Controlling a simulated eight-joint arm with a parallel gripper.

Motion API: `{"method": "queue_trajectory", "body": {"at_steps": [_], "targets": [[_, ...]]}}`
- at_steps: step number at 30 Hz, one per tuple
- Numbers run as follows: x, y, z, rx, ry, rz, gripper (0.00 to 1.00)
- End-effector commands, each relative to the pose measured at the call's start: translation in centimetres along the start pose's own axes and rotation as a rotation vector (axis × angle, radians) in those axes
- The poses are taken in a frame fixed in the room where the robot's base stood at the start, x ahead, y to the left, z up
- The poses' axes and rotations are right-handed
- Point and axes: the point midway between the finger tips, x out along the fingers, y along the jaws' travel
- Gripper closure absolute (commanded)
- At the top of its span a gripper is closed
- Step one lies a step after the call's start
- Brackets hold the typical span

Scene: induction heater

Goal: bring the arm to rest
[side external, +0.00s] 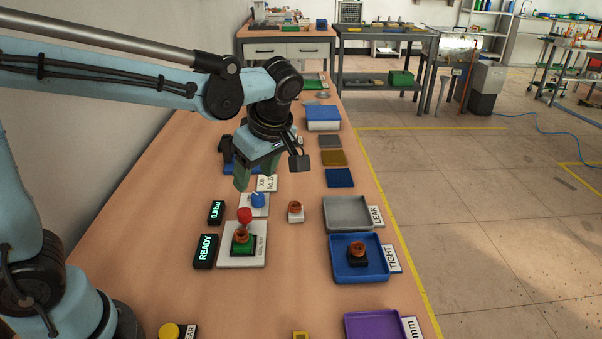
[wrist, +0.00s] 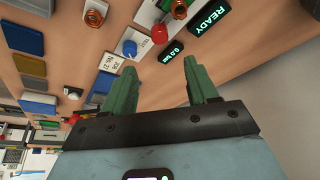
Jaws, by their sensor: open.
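My gripper (side external: 256,176) hangs above the bench, near the "JOB No. 27" card (side external: 267,183), with its green fingers apart and nothing between them. In the wrist view the two green fingers (wrist: 158,85) also stand wide apart, with bare bench between them. My arm reaches in from the left and bends down at the wrist. The gripper touches nothing that I can see.
A blue TIGHT tray (side external: 345,275) holds a copper-coloured part on a dark base. The grey LEAK tray (side external: 345,204) looks empty. Another copper-coloured part (side external: 295,207) stands on a small white block. Displays read READY (side external: 205,250) and 0.0 bar (side external: 216,212).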

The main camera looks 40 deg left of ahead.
Motion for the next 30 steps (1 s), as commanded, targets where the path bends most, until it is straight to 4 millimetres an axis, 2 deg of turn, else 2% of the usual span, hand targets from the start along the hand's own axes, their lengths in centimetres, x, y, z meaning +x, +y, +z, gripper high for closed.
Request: {"method": "queue_trajectory", "body": {"at_steps": [4,8,18,24,30], "targets": [[0.0,-0.1,-0.1,0.018,-0.006,0.006,0.42],[0.1,-0.9,-0.3,0.143,-0.043,0.052,0.42],[0.5,-4.2,-0.5,0.784,-0.103,0.385,0.42],[1.0,-5.7,-0.2,1.121,-0.001,0.606,0.42],[1.4,-6.4,0.1,1.327,0.13,0.737,0.42]]}}
